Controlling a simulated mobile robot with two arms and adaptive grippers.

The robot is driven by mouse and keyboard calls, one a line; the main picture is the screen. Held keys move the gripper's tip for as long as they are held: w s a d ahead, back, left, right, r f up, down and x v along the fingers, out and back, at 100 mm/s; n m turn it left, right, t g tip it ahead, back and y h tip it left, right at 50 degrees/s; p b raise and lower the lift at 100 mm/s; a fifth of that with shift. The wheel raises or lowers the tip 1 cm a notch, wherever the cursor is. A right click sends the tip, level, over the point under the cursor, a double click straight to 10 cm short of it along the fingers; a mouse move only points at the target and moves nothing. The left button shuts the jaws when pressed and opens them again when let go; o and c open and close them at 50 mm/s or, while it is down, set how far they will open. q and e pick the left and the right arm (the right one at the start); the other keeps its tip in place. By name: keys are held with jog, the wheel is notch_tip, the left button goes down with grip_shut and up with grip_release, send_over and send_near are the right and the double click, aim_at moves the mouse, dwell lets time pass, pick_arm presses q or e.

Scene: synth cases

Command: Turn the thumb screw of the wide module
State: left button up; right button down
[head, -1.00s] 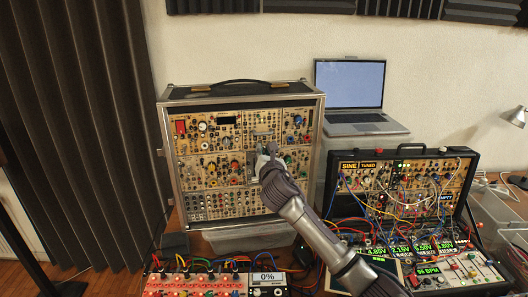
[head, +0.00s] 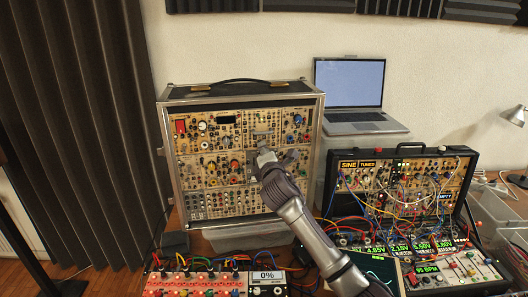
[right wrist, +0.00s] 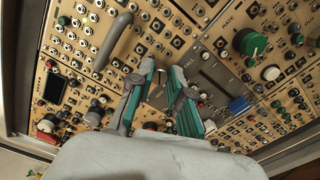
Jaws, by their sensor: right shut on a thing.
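The tall synth case (head: 180,185) stands upright, its front filled with modules. My right gripper (head: 265,153) is at the middle of this front. In the right wrist view my right gripper (right wrist: 162,68) has its two teal-sided fingers up against the panels, with a small gap between the tips. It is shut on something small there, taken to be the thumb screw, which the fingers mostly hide. A grey module panel (right wrist: 212,72), perhaps the wide module, lies just right of the fingers. My left gripper is not in view.
A second open synth case (head: 472,165) with many patch cables stands at the right. A laptop (head: 350,85) is behind it. A red-and-white unit (head: 190,284) lies at the front.

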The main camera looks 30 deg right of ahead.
jog(key=m+b, duration=0.1)
jog(key=m, duration=1.7)
jog(key=shift+f+m, duration=0.15)
jog(key=shift+m, duration=0.55)
jog(key=c, duration=1.1)
grip_release()
jog(key=shift+w, duration=0.1)
